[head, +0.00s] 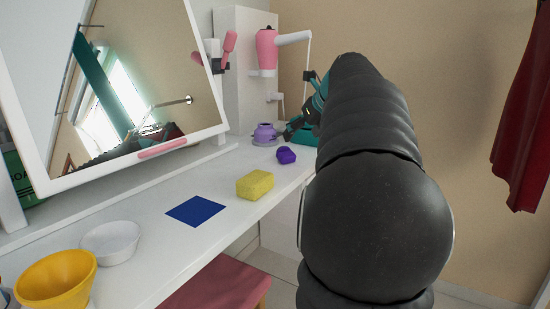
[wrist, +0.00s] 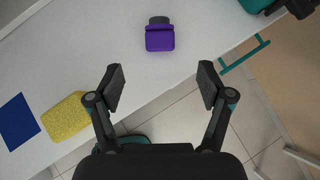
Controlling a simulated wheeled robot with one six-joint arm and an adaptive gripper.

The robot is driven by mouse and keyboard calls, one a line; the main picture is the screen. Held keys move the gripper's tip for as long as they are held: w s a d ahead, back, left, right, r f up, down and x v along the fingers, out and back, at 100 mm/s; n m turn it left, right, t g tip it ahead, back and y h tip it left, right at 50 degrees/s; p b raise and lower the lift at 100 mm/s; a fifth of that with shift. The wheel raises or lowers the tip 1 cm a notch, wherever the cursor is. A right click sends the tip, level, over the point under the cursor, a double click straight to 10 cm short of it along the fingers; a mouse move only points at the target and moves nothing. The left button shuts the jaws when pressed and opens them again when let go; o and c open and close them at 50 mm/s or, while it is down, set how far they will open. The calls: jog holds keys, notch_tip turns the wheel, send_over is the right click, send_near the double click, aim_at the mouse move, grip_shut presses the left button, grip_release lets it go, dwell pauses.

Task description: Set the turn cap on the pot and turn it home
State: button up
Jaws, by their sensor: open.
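A lavender pot (head: 264,132) with a rounded body stands on a saucer near the far end of the white counter. A dark purple block-like piece (head: 286,155), which looks like the turn cap, lies on the counter nearer the front edge. In the wrist view this purple piece (wrist: 160,40) shows a grey round stub on its far side. My gripper (wrist: 161,83) is open and empty, its fingers spread apart on the near side of the purple piece and not touching it. In the head view my arm partly hides the gripper. The pot is not seen in the wrist view.
A yellow sponge (head: 255,184) and a blue square (head: 196,211) lie along the counter (head: 150,200). A yellow bowl (head: 55,280) and a white bowl (head: 110,243) stand at the near left. A tilted mirror (head: 140,80) stands behind.

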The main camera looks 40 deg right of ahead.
aim_at(286, 152)
jog(key=b+x, duration=0.2)
jog(key=x, duration=1)
jog(key=shift+w, duration=0.15)
jog(key=c, duration=1.1)
jog(key=shift+r, duration=0.15)
